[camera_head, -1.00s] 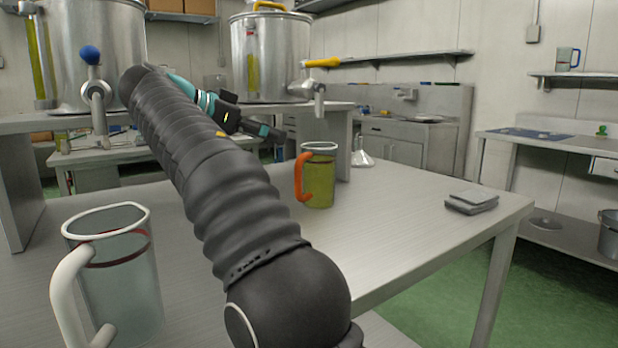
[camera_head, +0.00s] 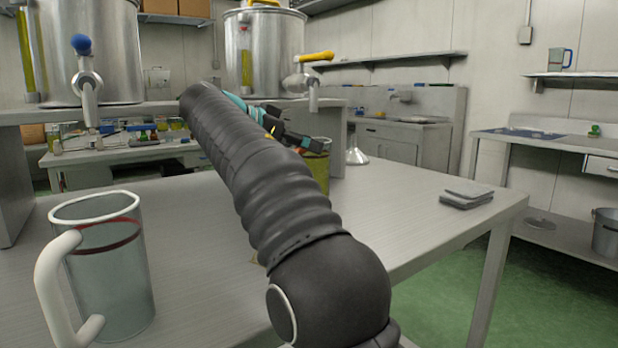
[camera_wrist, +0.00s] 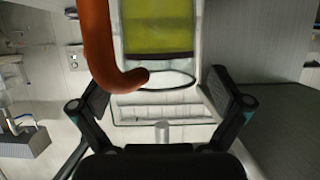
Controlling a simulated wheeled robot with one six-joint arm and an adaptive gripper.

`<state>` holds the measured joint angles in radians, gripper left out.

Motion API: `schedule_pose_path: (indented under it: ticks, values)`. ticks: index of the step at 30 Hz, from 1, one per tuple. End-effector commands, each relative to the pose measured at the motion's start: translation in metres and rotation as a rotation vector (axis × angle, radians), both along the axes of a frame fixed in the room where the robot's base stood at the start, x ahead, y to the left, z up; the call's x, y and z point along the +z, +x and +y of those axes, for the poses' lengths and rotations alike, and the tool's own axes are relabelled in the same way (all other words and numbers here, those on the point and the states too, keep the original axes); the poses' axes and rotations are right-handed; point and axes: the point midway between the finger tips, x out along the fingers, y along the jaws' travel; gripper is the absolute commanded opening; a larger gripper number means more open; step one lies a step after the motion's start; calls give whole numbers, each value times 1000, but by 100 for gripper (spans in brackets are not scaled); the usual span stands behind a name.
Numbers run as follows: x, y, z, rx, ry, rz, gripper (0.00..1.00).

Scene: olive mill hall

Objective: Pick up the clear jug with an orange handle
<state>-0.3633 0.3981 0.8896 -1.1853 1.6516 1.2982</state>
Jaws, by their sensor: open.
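The clear jug with an orange handle holds yellow-green liquid and stands on the metal table. In the head view my arm and gripper hide most of it, and part of its body (camera_head: 318,175) shows. In the wrist view its liquid-filled body (camera_wrist: 158,28) is at the top centre, with the orange handle (camera_wrist: 100,45) to its left. My gripper (camera_wrist: 160,98) is open, its fingers spread to either side below the jug in the picture. I cannot tell whether they touch it. In the head view my gripper (camera_head: 292,135) is at the jug's upper part.
A clear jug with a white handle (camera_head: 115,275) stands near on the left. Folded grey cloths (camera_head: 466,195) lie near the table's right edge. Large steel tanks with taps (camera_head: 264,55) stand on a raised shelf behind. The table's front middle (camera_head: 200,240) is mostly clear.

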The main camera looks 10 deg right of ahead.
Motion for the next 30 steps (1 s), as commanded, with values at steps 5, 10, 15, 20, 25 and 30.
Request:
schedule_pose_path:
  ticks: [5,10,15,20,25,30]
  values:
    - [-4,4,-9,0,1,1,100]
    - [-4,4,-9,1,0,1,100]
    - [-4,4,-9,0,0,1,65]
    - [-4,4,-9,0,0,1,25]
    - [-3,4,-9,0,0,0,8]
    - [-3,4,-9,0,0,0,8]
